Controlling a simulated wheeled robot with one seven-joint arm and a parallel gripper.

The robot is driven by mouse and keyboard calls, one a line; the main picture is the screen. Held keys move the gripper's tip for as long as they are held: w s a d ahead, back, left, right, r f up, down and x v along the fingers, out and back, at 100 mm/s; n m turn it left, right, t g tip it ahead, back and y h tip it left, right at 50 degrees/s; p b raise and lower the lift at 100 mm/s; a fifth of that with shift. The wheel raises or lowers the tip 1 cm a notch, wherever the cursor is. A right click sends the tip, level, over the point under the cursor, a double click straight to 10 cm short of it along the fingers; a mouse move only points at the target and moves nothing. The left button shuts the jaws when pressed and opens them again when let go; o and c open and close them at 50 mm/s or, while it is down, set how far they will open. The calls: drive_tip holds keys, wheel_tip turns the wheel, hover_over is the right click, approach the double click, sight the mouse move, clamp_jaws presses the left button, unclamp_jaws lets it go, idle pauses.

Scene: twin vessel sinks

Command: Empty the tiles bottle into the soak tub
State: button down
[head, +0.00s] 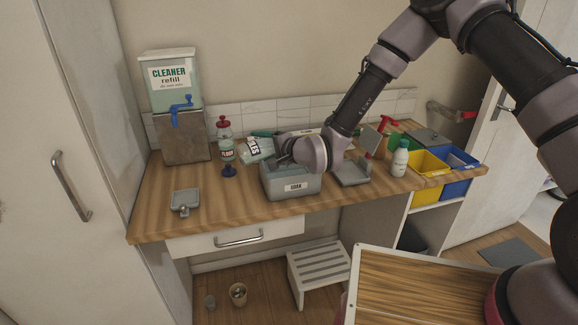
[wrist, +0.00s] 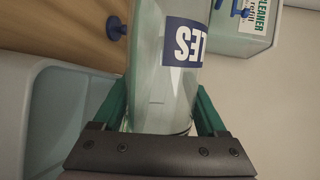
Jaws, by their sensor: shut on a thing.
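The tiles bottle (head: 257,149) is clear with a white and blue label, of which the letters "LES" show in the wrist view (wrist: 185,45). My gripper (wrist: 160,112) is shut on it, with a green finger on each side. In the head view the bottle is tilted well over, beside the back left of the soak tub. The grey soak tub (head: 293,188) stands on the counter, labelled "SOAK"; its wall shows at the left of the wrist view (wrist: 30,75). My wrist hides part of the tub's opening. I cannot tell the bottle's liquid level or see its mouth clearly.
A cleaner refill dispenser (head: 170,90) stands at the back left. A floor bottle (head: 227,151) and a blue stand (head: 229,171) are left of the tub. A white bottle (head: 400,160) and yellow bin (head: 428,165) are right. The front left counter is mostly clear.

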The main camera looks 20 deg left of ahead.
idle(0.4)
drive_tip(key=shift+w+d+r+m+y, duration=0.15)
drive_tip(key=shift+r+m+y, duration=0.25)
drive_tip(key=shift+m, duration=0.4)
idle(0.5)
drive_tip(key=shift+f+m+g+y, duration=0.15)
drive_tip(key=shift+m+g+y, duration=0.15)
drive_tip(key=shift+m, duration=0.1)
idle(0.4)
